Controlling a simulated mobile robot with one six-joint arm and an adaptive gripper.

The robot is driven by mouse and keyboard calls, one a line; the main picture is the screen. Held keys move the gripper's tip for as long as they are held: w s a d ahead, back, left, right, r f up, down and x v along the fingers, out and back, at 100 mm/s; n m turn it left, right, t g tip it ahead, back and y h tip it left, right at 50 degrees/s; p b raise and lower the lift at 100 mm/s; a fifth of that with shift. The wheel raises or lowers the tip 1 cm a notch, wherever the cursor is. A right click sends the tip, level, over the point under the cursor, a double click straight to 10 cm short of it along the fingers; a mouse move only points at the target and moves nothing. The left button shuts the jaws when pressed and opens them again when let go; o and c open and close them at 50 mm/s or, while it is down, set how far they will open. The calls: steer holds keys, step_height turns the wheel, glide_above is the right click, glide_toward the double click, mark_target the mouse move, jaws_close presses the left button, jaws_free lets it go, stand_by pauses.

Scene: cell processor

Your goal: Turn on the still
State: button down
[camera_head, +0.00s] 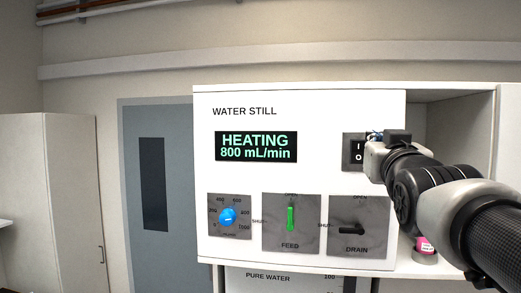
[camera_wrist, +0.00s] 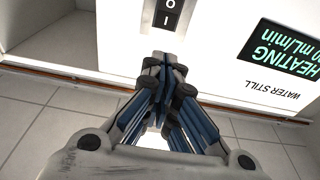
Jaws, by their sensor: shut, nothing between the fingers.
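The water still (camera_head: 300,180) is a white cabinet whose display (camera_head: 256,147) reads HEATING, 800 mL/min. Its black rocker switch (camera_head: 355,152), marked I above O, is on the right of the panel. The switch shows upside down in the wrist view (camera_wrist: 167,14); which side is pressed is unclear. My gripper (camera_head: 374,137) is at the switch's upper right, its tips partly hidden by my wrist. In the wrist view my gripper (camera_wrist: 164,62) is shut and empty, its tips just beside the switch; contact cannot be told.
A blue knob (camera_head: 227,217) points near 800. The green feed handle (camera_head: 291,217) is upright toward OPEN; the black drain handle (camera_head: 347,231) lies sideways toward SHUT. An open shelf (camera_head: 455,120) is right of the panel, with a pink-labelled bottle (camera_head: 425,246) below my arm.

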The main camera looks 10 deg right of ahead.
steer(key=s+a+f+g+y+b, duration=0.1)
steer(key=s+a+f+g+b, duration=0.2)
steer(key=f, duration=0.9)
steer(key=s+a+f+n+g+y+b, duration=0.15)
steer(key=s+f+b, duration=0.35)
steer(key=f, duration=0.6)
steer(key=s+a+f+g+y+b, duration=0.1)
steer(key=s+a+f+g+b, duration=0.3)
steer(key=f, duration=0.8)
steer(key=s+a+f+g+b, duration=0.2)
steer(key=s+f+b, duration=0.2)
steer(key=f, duration=0.6)
steer(key=s+a+f+n+g+y+b, duration=0.1)
steer(key=s+f+b, duration=0.3)
steer(key=f, duration=0.6)
steer(key=s+a+f+g+y+b, duration=0.1)
steer(key=s+a+f+g+b, duration=0.1)
steer(key=s+f, duration=0.5)
step_height(320, 180, down, 4)
steer(key=shift+s+a+r+n+g+b, duration=0.15)
steer(key=shift+s+a+n+g+b, duration=0.35)
steer(key=shift+b, duration=0.4)
